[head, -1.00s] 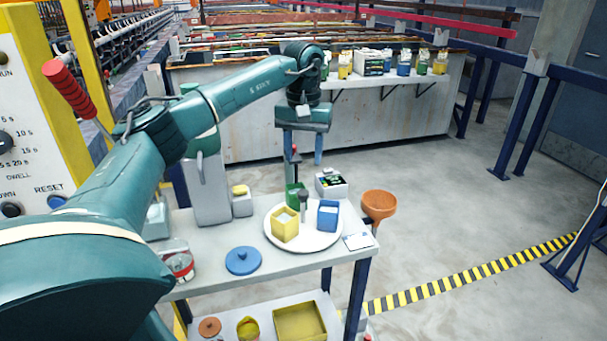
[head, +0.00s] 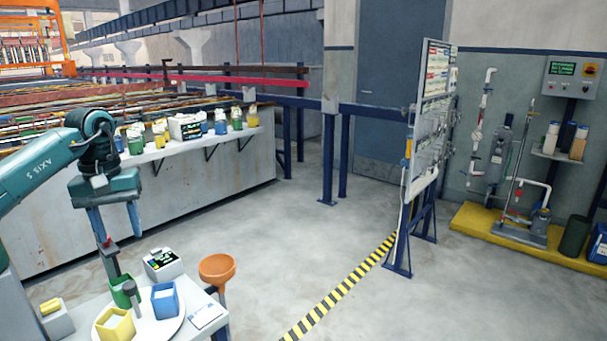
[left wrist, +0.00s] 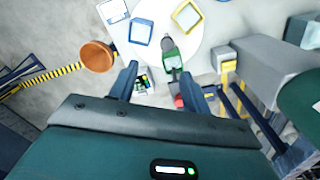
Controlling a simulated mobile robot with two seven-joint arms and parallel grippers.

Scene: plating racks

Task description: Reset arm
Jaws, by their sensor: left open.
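My left gripper (head: 122,237) hangs fingers-down over the back of a small table, above a green container (head: 119,293). It is open, its two blue-grey fingers apart. A red-topped tool (head: 108,243) shows between the fingers in the head view; whether it touches them I cannot tell. In the left wrist view the gripper (left wrist: 163,80) shows its spread fingers with the green container (left wrist: 173,62) beyond. No object is clearly held. My right gripper is in neither view.
A round white plate (head: 178,326) carries yellow (head: 116,325) and blue (head: 165,301) containers. An orange funnel (head: 217,268) stands at the table's right edge. A long tank with a shelf of bottles (head: 213,152) stands behind. A board stand (head: 425,150) is at right; open floor lies between.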

